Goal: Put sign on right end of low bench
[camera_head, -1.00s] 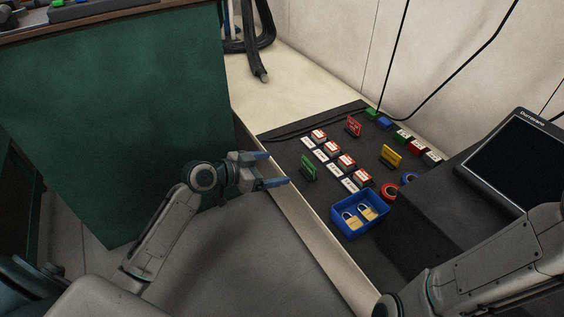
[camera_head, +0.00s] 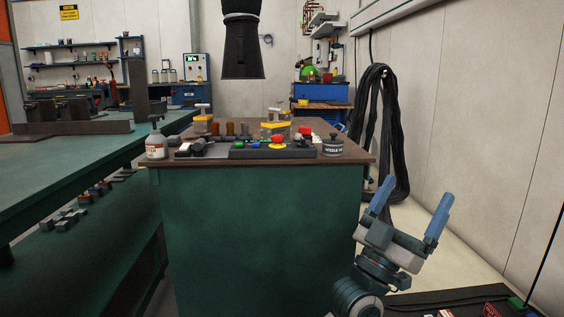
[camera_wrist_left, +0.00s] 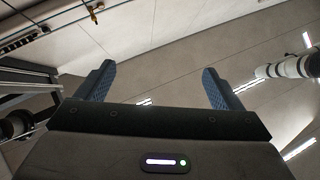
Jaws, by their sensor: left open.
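My left gripper (camera_head: 410,213) is open and points upward at the lower right of the head view, to the right of the green-sided bench. Its two blue fingers are spread with nothing between them; the left wrist view shows the same empty jaws (camera_wrist_left: 158,88) against the ceiling. A red sign (camera_head: 492,310) is cut off by the bottom edge of the head view, on a dark mat (camera_head: 425,300). The other signs on that mat are out of view. Which surface is the low bench, I cannot tell. My right gripper is not in view.
The green-sided bench (camera_head: 262,235) carries a control panel (camera_head: 240,150), a bottle (camera_head: 156,143) and a small dark pot (camera_head: 333,147). A long green table (camera_head: 60,175) stands at left. Black cables (camera_head: 380,130) hang on the right wall.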

